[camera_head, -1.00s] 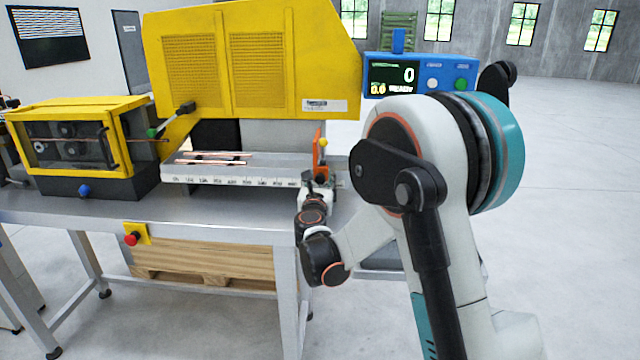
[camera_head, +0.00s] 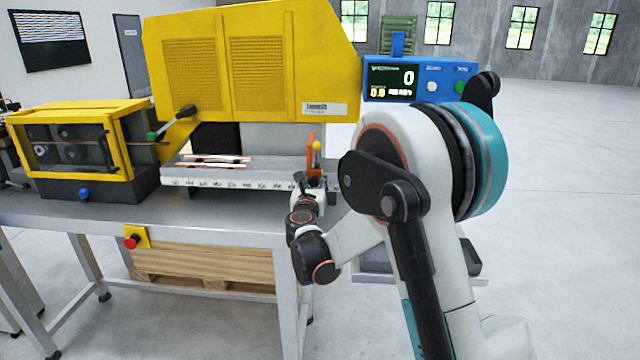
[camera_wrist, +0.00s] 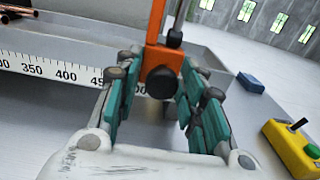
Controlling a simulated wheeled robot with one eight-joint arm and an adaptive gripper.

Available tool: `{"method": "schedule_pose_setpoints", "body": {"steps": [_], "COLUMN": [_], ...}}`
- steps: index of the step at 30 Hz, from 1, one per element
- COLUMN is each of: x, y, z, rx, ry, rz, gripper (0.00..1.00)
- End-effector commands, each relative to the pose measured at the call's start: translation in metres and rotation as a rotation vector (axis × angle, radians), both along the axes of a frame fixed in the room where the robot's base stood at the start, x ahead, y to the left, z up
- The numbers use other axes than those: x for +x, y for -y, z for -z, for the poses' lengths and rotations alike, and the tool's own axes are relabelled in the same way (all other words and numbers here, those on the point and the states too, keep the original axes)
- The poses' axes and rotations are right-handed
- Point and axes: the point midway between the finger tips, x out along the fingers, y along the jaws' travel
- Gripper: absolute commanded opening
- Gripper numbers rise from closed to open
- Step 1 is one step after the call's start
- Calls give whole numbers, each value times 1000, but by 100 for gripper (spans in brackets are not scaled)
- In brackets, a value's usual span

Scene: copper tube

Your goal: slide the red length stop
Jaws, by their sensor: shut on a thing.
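The red length stop (camera_wrist: 157,60) is an upright orange-red plate with a black round knob (camera_wrist: 161,82). In the wrist view it stands between the teal-padded fingers of my gripper (camera_wrist: 158,108), which are closed in on its two sides. In the head view the stop (camera_head: 311,154) shows above my gripper (camera_head: 307,185), near the right end of the white measuring scale (camera_head: 220,182). The scale also shows in the wrist view (camera_wrist: 50,69), with marks past 450 hidden behind the left finger.
Copper tubes (camera_head: 213,163) lie on the bed behind the scale. The yellow machine cover (camera_head: 250,60) rises behind it. A blue display box (camera_head: 415,78) reads 0 at the right. A yellow control box (camera_wrist: 292,149) and a blue block (camera_wrist: 250,82) sit right of my gripper.

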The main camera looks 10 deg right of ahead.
Motion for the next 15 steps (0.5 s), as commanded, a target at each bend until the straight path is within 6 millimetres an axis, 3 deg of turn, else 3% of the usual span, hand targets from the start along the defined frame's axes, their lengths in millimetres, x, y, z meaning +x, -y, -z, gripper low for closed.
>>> {"method": "schedule_pose_setpoints", "body": {"steps": [1, 9, 15], "x": [4, 26, 38], "y": [-15, -81, -118], "z": [0, -1, -1], "rx": [0, 0, 0], "ry": [1, 1, 1], "rz": [-9, -10, -8], "gripper": [0, 0, 0]}}
